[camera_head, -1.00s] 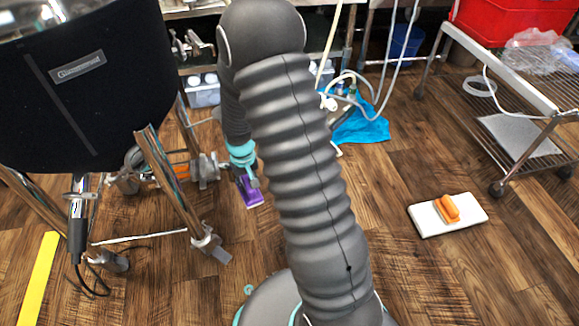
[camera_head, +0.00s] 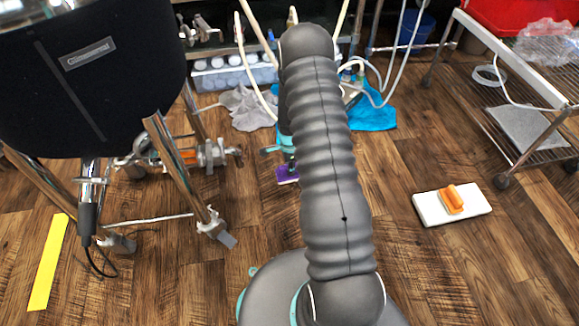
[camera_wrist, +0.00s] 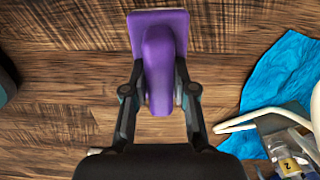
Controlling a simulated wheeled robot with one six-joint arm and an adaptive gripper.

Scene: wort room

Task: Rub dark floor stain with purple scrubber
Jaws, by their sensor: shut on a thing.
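The purple scrubber (camera_head: 287,174) shows in the head view low over or on the wood floor, partly hidden by my arm. In the wrist view the scrubber (camera_wrist: 160,55) has a flat purple pad and a raised handle. My gripper (camera_wrist: 160,92) is shut on that handle, one finger on each side. In the head view my gripper (camera_head: 284,152) is mostly behind the arm. Whether the pad touches the floor is hard to tell. No distinct dark stain stands out from the dark wood grain; my arm and the scrubber hide part of the floor.
A black-jacketed vessel (camera_head: 95,75) on metal legs stands left. A blue cloth (camera_head: 372,112) lies behind the arm, a grey cloth (camera_head: 250,106) left of it. An orange scrubber (camera_head: 453,199) rests on a white board (camera_head: 428,210).

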